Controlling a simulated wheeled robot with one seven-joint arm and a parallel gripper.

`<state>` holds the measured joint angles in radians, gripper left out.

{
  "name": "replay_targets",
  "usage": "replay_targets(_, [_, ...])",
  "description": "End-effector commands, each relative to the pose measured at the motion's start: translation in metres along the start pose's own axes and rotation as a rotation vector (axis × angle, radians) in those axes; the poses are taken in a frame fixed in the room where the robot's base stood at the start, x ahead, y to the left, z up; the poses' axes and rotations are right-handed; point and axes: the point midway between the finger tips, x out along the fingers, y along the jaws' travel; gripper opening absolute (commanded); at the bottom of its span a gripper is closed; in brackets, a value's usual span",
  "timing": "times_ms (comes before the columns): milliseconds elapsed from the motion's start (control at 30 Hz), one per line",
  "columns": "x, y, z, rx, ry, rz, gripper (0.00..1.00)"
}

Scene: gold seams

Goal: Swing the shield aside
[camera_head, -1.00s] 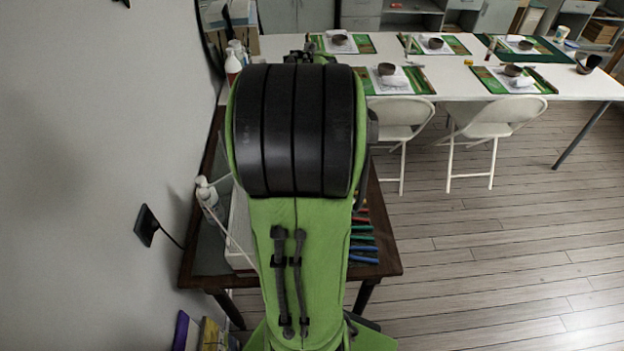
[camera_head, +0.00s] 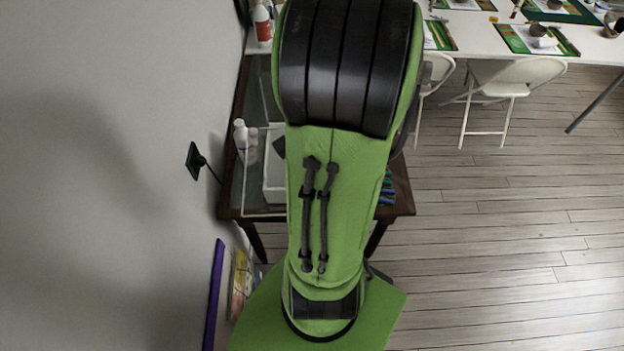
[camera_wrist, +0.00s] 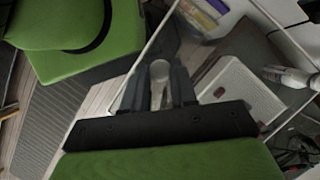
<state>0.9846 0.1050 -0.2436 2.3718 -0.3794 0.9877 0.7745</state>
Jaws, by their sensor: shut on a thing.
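My gripper (camera_wrist: 157,88) shows in the wrist view, its dark fingers shut on a pale, round-ended knob or handle (camera_wrist: 159,70). The shield seems to be a clear panel with thin pale edges; one edge (camera_wrist: 147,48) runs slantwise past the fingers. I cannot tell how far the panel is turned, or be sure that the knob belongs to it. In the head view my green arm hides the gripper and the knob.
A dark wooden table (camera_head: 402,190) stands beneath my arm, with a white tray (camera_head: 274,178) and white bottle (camera_head: 241,136) on it. The wall is close on the left; a purple board (camera_head: 213,295) leans there. A white chair (camera_head: 510,78) stands right, with open floor before it.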

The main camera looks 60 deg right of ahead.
Motion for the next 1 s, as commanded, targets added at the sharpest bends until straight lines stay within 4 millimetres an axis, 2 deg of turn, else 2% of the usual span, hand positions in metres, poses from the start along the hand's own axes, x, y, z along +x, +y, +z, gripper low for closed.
replay_targets(433, [-0.002, -0.002, 0.001, 0.003, 0.002, -0.006, 0.00])
replay_targets(467, [-0.002, -0.002, 0.001, 0.003, 0.002, -0.006, 0.28])
replay_targets(600, [-0.001, -0.002, 0.001, 0.004, 0.002, -0.006, 0.50])
replay_targets(633, [-0.001, -0.002, 0.001, 0.004, 0.002, -0.005, 0.53])
replay_targets(867, [-0.001, -0.002, 0.001, 0.005, 0.002, -0.005, 0.53])
replay_targets(1000, [-0.014, -0.002, 0.000, 0.005, 0.004, -0.007, 0.53])
